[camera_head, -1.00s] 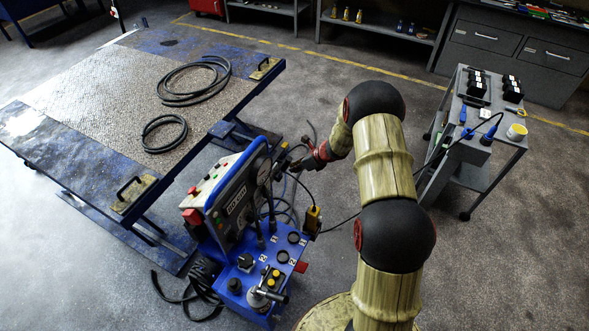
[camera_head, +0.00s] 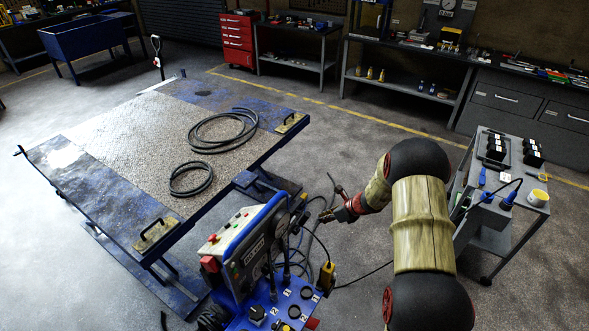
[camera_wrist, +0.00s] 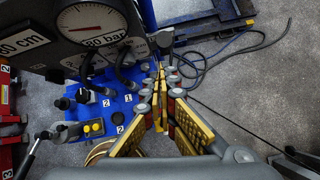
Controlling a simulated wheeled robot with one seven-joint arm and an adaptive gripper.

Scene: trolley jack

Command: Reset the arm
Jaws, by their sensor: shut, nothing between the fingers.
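My arm extends from the lower right of the head view, bent at its elbow, with my gripper (camera_head: 328,217) pointing left just right of the blue control unit (camera_head: 250,250). In the wrist view my gripper (camera_wrist: 160,72) is shut and empty, its yellow and grey fingers together. The control unit's blue panel (camera_wrist: 100,115) with knobs, numbered labels and levers lies below left of the fingertips there, with a round pressure gauge (camera_wrist: 88,20) above it. I cannot tell the exact gap between fingers and unit.
A blue lift table (camera_head: 90,200) with two black hose coils stands left. A grey trolley (camera_head: 500,215) with black blocks and a cup stands right. A yellow pendant (camera_head: 327,275) and cables hang near my gripper. Open floor (camera_head: 350,150) lies behind the arm.

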